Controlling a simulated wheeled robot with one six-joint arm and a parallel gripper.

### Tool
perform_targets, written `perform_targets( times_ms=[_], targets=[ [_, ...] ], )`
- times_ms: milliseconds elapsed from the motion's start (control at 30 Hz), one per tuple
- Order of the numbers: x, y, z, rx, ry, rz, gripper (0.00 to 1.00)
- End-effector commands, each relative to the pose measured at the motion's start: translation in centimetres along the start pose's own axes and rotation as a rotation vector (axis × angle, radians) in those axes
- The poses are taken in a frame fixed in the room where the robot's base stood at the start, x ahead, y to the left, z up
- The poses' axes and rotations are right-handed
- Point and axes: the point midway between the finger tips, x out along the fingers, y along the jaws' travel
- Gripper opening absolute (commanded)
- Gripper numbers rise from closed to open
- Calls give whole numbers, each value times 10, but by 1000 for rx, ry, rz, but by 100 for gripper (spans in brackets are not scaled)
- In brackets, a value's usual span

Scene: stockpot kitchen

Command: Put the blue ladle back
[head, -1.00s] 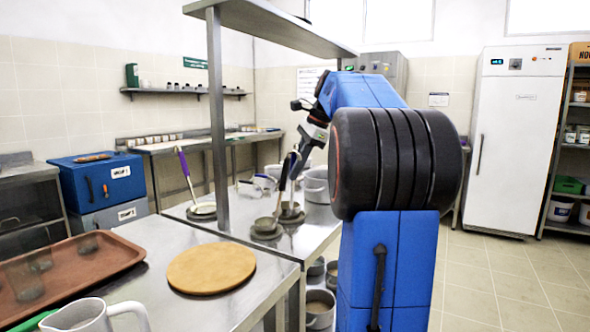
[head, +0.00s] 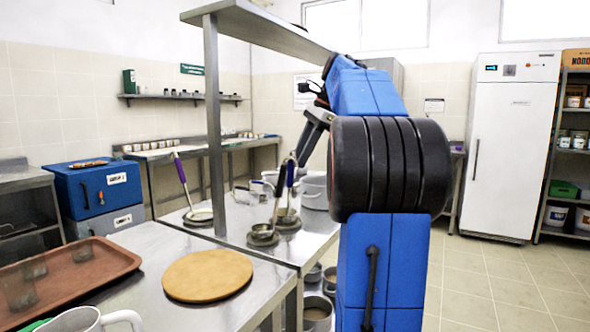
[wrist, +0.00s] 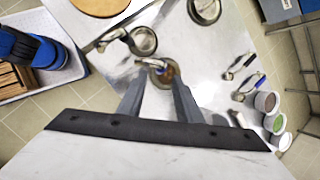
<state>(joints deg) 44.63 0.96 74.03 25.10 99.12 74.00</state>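Two ladles with dark blue-purple handles stand on the steel table in the head view: a front one (head: 280,184) and one just behind it (head: 291,172). I cannot tell for certain which is the blue ladle. My gripper shows in the wrist view (wrist: 159,82) with its two fingers apart and nothing clearly held. A ladle bowl (wrist: 172,73) with a short view of its handle lies just beyond the fingertips. In the head view my gripper is close to the handles, partly hidden by my arm.
A purple-handled ladle (head: 180,170) stands farther left by the shelf post (head: 213,120). A round wooden board (head: 208,275) and a brown tray (head: 100,262) lie on the near counter. Pots (head: 318,308) stand under the steel table. An overhead shelf (head: 260,22) hangs above.

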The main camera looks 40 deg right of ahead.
Motion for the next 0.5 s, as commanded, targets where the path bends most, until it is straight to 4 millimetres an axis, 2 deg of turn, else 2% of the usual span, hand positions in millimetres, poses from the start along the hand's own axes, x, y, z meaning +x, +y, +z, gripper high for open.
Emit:
perform_targets(
  times_ms=[100, 233, 500],
  targets=[
    [-21, -1, -1, 1, 0, -1, 32],
    [-38, -1, -1, 0, 0, -1, 32],
    [-50, 0, 0, 0, -1, 0, 32]
  ],
)
